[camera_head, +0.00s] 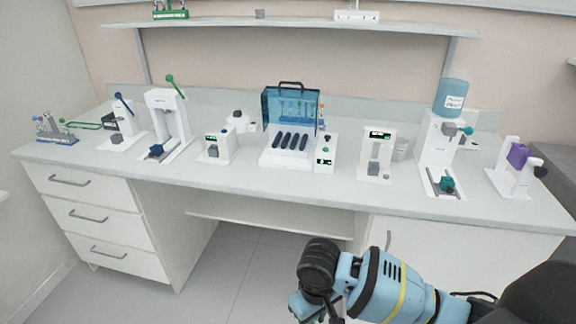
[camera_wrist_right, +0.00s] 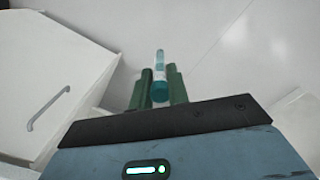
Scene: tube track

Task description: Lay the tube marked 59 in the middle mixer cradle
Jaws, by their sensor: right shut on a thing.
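My right gripper (camera_wrist_right: 159,88) is shut on a tube with a teal cap (camera_wrist_right: 159,90) and a clear bluish body (camera_wrist_right: 160,62); no number can be read on it. In the head view the right gripper (camera_head: 323,314) is low in front of the bench, partly hidden by my wrist. The mixer (camera_head: 270,157) is a white unit at the bench middle with several dark, slanted cradles (camera_head: 290,141), which look empty. Its blue see-through lid (camera_head: 272,107) with a black handle stands up behind them. The left gripper is not in view.
Left of the mixer stand small white devices (camera_head: 219,147) and a tube rack (camera_head: 52,134). Right of it are a white device with a display (camera_head: 377,153), a dispenser with a blue bottle (camera_head: 451,97) and a purple-topped device (camera_head: 517,157). The front bench strip (camera_head: 300,182) is clear.

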